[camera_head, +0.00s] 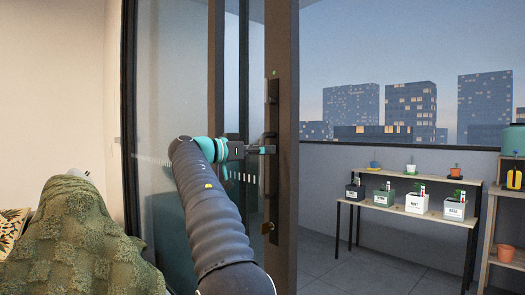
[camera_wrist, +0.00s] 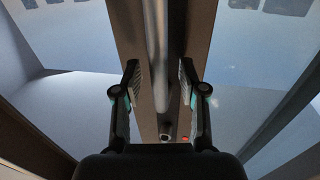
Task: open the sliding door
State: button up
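The sliding door has a dark upright frame edge (camera_head: 284,190) and glass to its left in the head view. A long vertical handle (camera_head: 268,190) is fixed on that edge. My gripper (camera_head: 264,150) reaches the handle's upper part from the left. In the wrist view the handle bar (camera_wrist: 157,60) runs between the two fingers of my gripper (camera_wrist: 160,75). The fingers are spread, one on each side, and gaps show between them and the bar.
Right of the door edge a balcony shows, with a plant table (camera_head: 400,207) bearing several pots and a wooden shelf (camera_head: 490,235) at far right. A green shaggy throw (camera_head: 75,240) covers a seat at lower left. The balcony floor (camera_head: 345,275) near the door looks clear.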

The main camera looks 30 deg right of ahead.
jog(key=a, duration=1.2)
dwell(0.5)
